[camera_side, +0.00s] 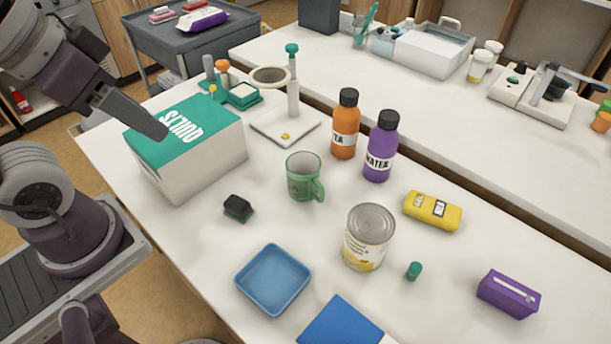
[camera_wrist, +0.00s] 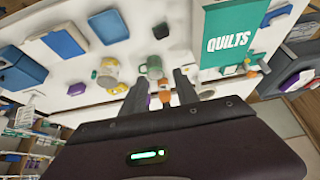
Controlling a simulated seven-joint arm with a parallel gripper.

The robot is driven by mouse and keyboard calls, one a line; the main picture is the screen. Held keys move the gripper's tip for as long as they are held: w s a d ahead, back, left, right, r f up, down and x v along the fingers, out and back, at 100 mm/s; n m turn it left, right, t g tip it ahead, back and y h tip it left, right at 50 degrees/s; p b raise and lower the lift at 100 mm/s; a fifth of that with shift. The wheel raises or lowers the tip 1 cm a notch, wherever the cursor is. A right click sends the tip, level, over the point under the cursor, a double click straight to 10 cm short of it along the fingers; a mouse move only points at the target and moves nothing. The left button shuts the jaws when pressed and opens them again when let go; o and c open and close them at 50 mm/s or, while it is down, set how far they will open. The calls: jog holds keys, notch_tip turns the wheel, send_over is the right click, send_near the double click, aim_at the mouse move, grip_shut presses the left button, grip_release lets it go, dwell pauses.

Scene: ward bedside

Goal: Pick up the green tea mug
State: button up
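The green mug (camera_side: 304,177) stands upright on the white table, with its handle toward the lower right in the side view. It also shows in the wrist view (camera_wrist: 153,66), just beyond the fingertips. My gripper (camera_side: 158,130) is in the air over the teal-topped QUILTS box (camera_side: 205,158), well to the left of the mug and apart from it. In the wrist view the two fingers of my gripper (camera_wrist: 162,82) are spread with nothing held between them. In the side view the fingers overlap.
An orange bottle (camera_side: 345,125) and a purple bottle (camera_side: 381,147) stand behind the mug. A tin can (camera_side: 368,238) stands to its lower right, a black block (camera_side: 238,208) to its lower left. A blue tray (camera_side: 273,280) lies near the front edge. A magnifier stand (camera_side: 287,127) is behind.

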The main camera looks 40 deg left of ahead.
jog(key=n+g, duration=0.6)
jog(key=n, duration=0.7)
send_over(322, 189)
jog(key=f, duration=2)
jog(key=shift+w+a+f, duration=0.1)
jog(key=shift+w+a, duration=0.1)
jog(key=shift+w, duration=0.05)
jog(key=f, duration=0.8)
jog(key=shift+s+d+f, duration=0.2)
jog(key=shift+s+f, duration=0.05)
grip_shut()
